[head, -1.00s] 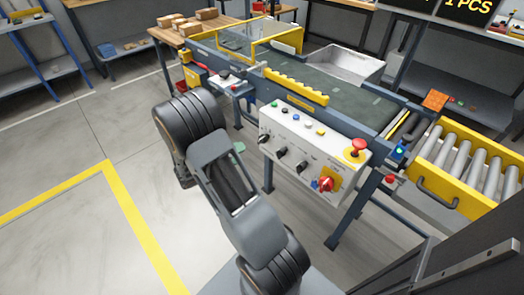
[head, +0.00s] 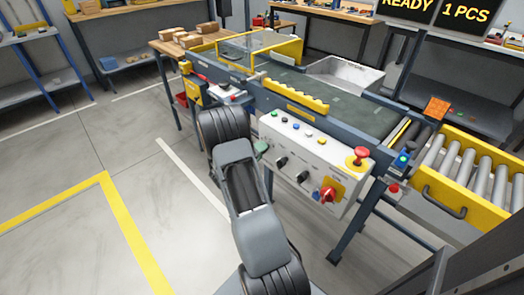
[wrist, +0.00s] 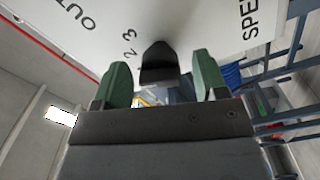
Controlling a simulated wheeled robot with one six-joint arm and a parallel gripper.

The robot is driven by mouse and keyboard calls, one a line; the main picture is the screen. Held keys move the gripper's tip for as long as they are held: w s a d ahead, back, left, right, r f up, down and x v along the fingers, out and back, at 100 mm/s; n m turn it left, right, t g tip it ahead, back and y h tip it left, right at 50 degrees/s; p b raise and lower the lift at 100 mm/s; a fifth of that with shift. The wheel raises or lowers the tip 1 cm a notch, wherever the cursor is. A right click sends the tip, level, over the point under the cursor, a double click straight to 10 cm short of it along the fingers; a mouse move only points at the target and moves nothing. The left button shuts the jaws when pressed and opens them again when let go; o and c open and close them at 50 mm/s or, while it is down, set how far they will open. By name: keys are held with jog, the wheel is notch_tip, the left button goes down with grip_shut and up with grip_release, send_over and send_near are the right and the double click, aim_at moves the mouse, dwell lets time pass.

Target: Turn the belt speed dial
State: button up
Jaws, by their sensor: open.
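The white control panel (head: 330,170) on the conveyor's side carries black dials. Two dials show in the head view, a middle one (head: 281,162) and a right one (head: 302,177); the leftmost is hidden behind my arm. One green fingertip of my gripper (head: 262,147) shows at the panel's left end. In the wrist view a black dial (wrist: 158,68) stands between the two green fingers of my gripper (wrist: 160,78), with gaps on both sides. The digits 2 and 3 are printed beside it. Cut-off labels read "OUT" and "SPE", so its full name cannot be read.
The panel has a red emergency button (head: 357,155), a red rotary switch (head: 327,194) on yellow, and several small buttons. A yellow-sided roller conveyor (head: 470,165) stands right. Boxes (head: 190,38) lie on a back bench. The floor at left is open.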

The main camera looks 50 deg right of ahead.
jog(key=shift+d, duration=0.85)
jog(key=shift+c, duration=0.3)
jog(key=c, duration=0.9)
jog(key=shift+o, duration=0.2)
